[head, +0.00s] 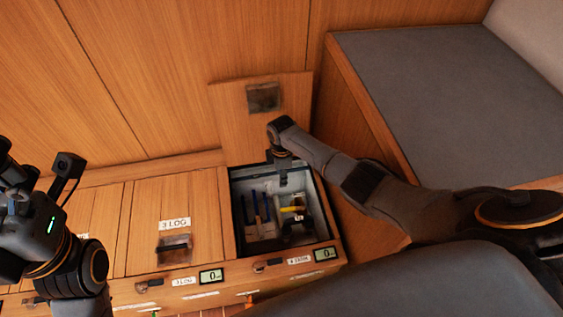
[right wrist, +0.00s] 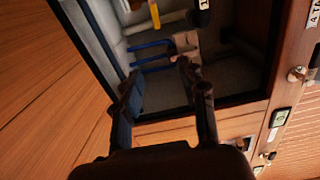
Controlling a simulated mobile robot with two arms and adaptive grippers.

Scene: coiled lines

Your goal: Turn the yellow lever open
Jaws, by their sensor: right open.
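The yellow lever (head: 293,209) sits inside an open locker compartment (head: 234,215), toward its right side. In the right wrist view the yellow lever (right wrist: 154,13) shows at the top edge, beyond my fingertips, beside a pale pipe. My right gripper (head: 284,182) reaches down at the compartment's far edge, behind the lever in the head view. In the right wrist view its two fingers (right wrist: 158,72) are apart with nothing between them, and they do not touch the lever. My left gripper (head: 14,165) is at the left edge, partly cut off; its fingers are unclear.
Blue bars (head: 253,208) stand in the compartment left of the lever. The raised lid (head: 230,115) leans against the wood wall behind. A closed lid labelled "3 LOG" (head: 150,220) lies to the left. A grey-topped bench (head: 440,100) is at the right.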

